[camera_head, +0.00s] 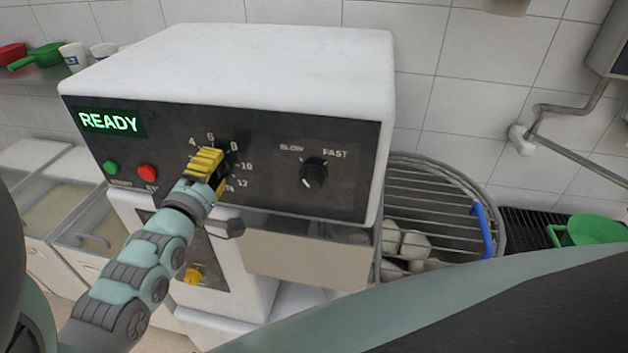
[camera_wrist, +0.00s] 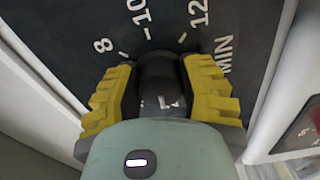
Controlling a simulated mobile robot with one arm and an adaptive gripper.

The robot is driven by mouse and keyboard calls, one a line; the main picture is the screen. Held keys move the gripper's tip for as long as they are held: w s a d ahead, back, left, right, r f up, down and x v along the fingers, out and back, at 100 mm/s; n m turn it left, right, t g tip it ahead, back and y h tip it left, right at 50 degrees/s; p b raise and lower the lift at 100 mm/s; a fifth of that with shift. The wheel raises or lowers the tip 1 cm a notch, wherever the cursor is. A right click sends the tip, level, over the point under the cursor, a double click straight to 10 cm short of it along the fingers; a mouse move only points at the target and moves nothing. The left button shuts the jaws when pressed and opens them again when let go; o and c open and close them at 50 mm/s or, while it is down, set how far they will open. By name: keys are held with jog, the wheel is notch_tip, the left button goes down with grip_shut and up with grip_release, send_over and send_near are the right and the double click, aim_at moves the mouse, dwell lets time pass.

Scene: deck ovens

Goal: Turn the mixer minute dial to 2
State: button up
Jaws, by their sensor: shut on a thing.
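The mixer's dark control panel (camera_head: 265,185) faces me in the head view, with a green READY display at its upper left. The minute dial is a black knob (camera_wrist: 158,75) in the wrist view, ringed by marks; 8, 10, 12 and MIN are readable. My gripper (camera_head: 209,163) has yellow ridged fingers and is shut on the minute dial, one finger on each side of it. It hides most of the dial in the head view, where 4, 6, 8, 10 and 12 show around it. The dial's pointer setting cannot be told.
A speed knob (camera_head: 313,174) marked SLOW and FAST sits right of the gripper. A green button (camera_head: 110,167) and a red button (camera_head: 148,172) are at its left. A wire-guarded bowl (camera_head: 435,200) with a blue handle is at the right.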

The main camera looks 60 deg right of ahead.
jog(key=shift+w+f+n+b, duration=0.1)
jog(key=shift+f+n+b, duration=0.15)
jog(key=shift+n, duration=0.35)
jog(key=shift+r, duration=0.1)
jog(key=o, duration=1.2)
jog(key=shift+r, duration=0.15)
jog(key=shift+v, duration=3.75)
